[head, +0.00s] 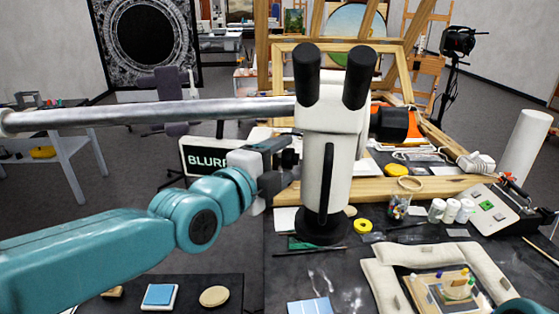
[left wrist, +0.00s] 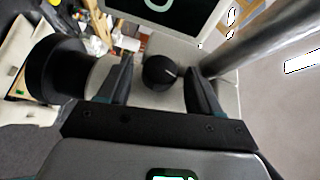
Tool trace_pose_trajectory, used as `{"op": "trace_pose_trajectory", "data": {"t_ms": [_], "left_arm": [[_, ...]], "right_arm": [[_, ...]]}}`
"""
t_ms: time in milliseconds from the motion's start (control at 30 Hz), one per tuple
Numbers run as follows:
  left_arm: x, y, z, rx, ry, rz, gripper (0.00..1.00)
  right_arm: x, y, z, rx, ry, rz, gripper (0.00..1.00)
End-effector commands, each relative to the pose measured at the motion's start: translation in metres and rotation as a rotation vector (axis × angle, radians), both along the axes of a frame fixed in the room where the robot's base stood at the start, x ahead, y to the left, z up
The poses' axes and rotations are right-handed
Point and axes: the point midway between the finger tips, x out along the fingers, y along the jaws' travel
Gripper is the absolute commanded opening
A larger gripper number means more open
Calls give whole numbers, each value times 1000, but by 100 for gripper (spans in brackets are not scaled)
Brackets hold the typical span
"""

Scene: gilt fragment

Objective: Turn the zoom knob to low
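The white stereo microscope (head: 345,135) with two black eyepieces stands on a black round base on the dark table. My left gripper (head: 280,170) is at the left side of its body. In the left wrist view the zoom knob (left wrist: 161,72) is a round black dial with a white pointer line. My left gripper (left wrist: 160,82) is open, with one finger on each side of the knob and visible gaps to it. The knob is hidden in the head view. My right gripper is not in view.
A screen reading "BLURR", partly covered, (head: 198,155) stands behind my left arm. A metal boom (head: 170,114) runs left from the microscope. Right of it are a glass jar (head: 399,203), white bottles (head: 450,210), a control box (head: 490,210) and cushions around a fragment (head: 440,288).

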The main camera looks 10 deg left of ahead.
Motion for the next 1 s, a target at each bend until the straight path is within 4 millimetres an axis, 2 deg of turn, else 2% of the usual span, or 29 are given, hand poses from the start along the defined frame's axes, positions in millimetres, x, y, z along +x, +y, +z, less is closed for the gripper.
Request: {"op": "trace_pose_trajectory", "data": {"t_ms": [33,133,167,367,600,700,1000], "left_arm": [[0,0,0,0,0,0,47],[0,0,0,0,0,0,14],[0,0,0,0,0,0,11],[0,0,3,1,9,-1,11],[0,0,11,5,101,-1,11],[1,-1,10,6,167,-6,11],[4,0,10,15,388,2,11]], "right_arm": [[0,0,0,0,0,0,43],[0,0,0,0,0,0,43],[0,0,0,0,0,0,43],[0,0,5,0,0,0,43],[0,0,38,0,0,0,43],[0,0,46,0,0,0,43],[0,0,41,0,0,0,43]]}}
